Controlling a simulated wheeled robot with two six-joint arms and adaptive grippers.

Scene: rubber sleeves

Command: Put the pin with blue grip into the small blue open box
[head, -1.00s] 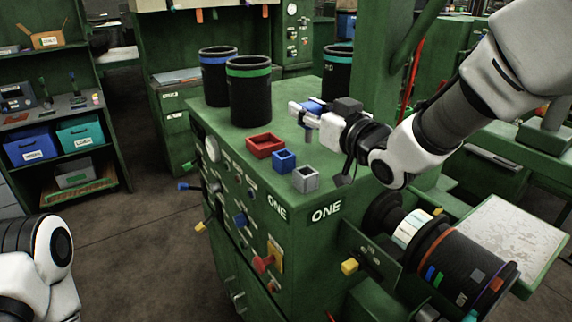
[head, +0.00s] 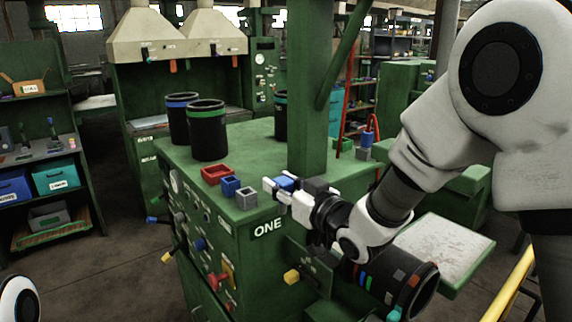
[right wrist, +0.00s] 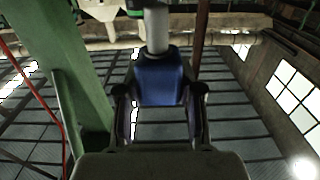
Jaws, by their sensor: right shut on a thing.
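The small blue open box (head: 231,187) stands on the green machine top, between a red open box (head: 217,174) and a grey open box (head: 246,198). My right gripper (head: 284,187) is just to the right of the grey box in the head view. It is shut on the blue grip (head: 288,183) of a pin. In the right wrist view the blue grip (right wrist: 160,80) sits between the fingers, with a pale grey shaft (right wrist: 156,30) sticking out beyond it. Only part of my left arm shows at lower left; its gripper is out of view.
Black cylinders with a green band (head: 207,130) and a blue band (head: 179,118) stand behind the boxes. A green post (head: 315,125) rises close behind my right gripper. A black roller (head: 400,275) lies below my right arm.

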